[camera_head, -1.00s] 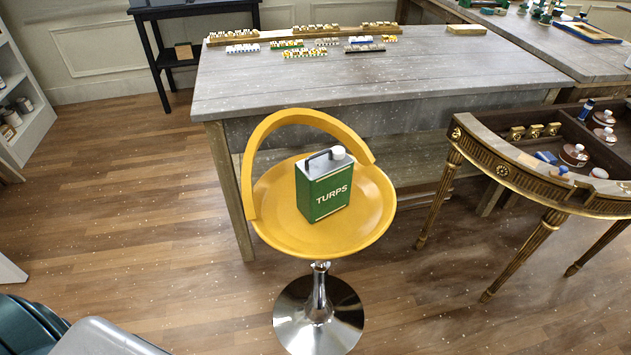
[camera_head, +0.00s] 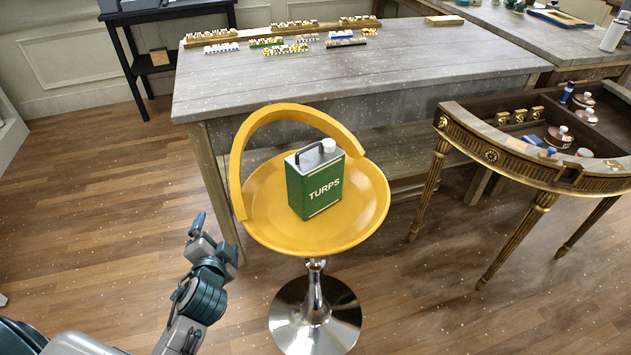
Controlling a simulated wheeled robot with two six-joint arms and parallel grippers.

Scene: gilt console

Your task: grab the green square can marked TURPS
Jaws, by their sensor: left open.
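The green square can marked TURPS (camera_head: 316,183) stands upright on the seat of a yellow stool (camera_head: 262,222). It has a grey top, a dark handle and a white cap on its right side. My left gripper (camera_head: 206,228) is in the lower left, in front of and to the left of the stool, apart from the can. It is open, and nothing shows between its fingers. My right gripper is out of view.
The stool's curved yellow backrest (camera_head: 290,111) rises behind and left of the can. A grey wooden table (camera_head: 370,80) with small trains of blocks stands behind. A gilt console (camera_head: 500,154) holding jars stands at right. Open floor lies at left.

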